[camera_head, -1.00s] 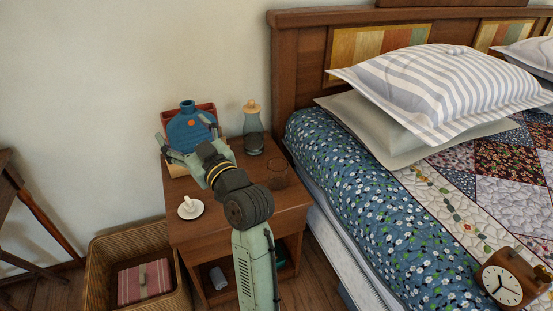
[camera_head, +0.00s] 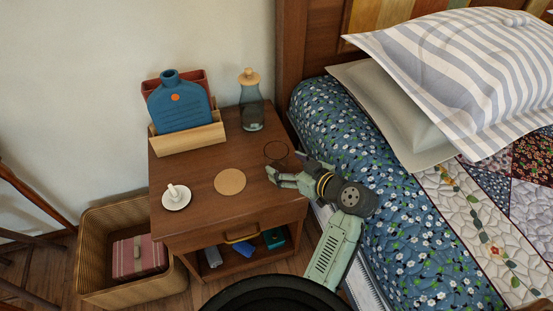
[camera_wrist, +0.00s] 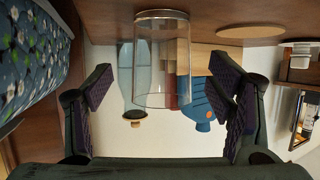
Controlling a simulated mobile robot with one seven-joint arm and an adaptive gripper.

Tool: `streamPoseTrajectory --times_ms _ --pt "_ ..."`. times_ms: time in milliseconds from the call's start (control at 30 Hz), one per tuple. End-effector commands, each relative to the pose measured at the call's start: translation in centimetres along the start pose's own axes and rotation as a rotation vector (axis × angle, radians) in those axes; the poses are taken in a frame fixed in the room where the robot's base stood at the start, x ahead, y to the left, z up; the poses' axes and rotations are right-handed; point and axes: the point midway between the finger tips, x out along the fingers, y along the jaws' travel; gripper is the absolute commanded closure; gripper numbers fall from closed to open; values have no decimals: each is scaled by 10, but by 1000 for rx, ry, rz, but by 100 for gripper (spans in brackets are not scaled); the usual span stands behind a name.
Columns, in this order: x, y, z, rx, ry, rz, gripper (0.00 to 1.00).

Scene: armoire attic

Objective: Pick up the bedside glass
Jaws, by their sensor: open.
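The bedside glass (camera_head: 277,150) is clear and hard to see; its round rim shows near the right edge of the nightstand (camera_head: 200,180). My gripper (camera_head: 289,169) is low beside the glass, on its bed side, with the fingers spread and empty. In the wrist view, which looks upside down, the glass (camera_wrist: 162,60) stands upright on the wood top and shows in the gap between my two fingers (camera_wrist: 163,85). I cannot tell whether the fingertips reach past its sides. No contact shows.
A stoppered carafe (camera_head: 252,105) stands behind the glass. A cork coaster (camera_head: 230,182) lies to its left. A blue bottle (camera_head: 182,105) sits in a wooden holder (camera_head: 190,140). A candle dish (camera_head: 176,197) is at front left. The bed (camera_head: 385,200) borders the right side.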

Motion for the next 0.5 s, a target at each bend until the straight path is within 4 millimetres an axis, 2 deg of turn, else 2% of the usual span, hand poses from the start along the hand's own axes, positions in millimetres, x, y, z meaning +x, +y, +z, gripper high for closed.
streamPoseTrajectory --times_ms 300,500 --pt "44 -3 4 0 0 -2 25" --pt "51 -2 5 -1 0 1 25"
